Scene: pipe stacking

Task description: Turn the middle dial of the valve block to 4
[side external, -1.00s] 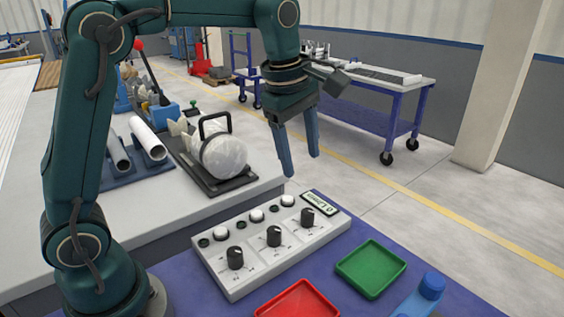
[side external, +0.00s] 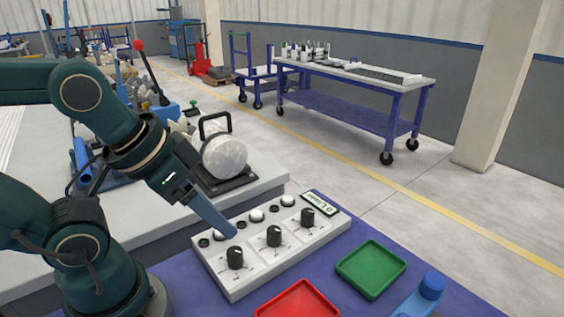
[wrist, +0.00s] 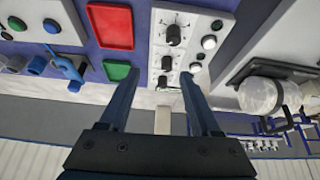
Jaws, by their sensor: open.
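The white valve block (side external: 255,270) lies on the blue mat, with three black dials in a row. The middle dial (side external: 274,236) stands between the left dial (side external: 235,257) and the right dial (side external: 307,217). Its scale is too small to read. My gripper (side external: 231,234) slants down from the left, its visible fingertip just above and behind the left dial in the side view; contact cannot be told. In the wrist view my gripper (wrist: 160,74) has its fingers spread wide and empty. The middle dial (wrist: 167,62) shows between them there.
A green tray (side external: 371,268) and a red tray (side external: 300,300) lie in front of the block, with a blue part (side external: 430,288) at right. White and green buttons line the block's back. A dark-based fixture with a white round body (side external: 224,157) stands behind on the grey bench.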

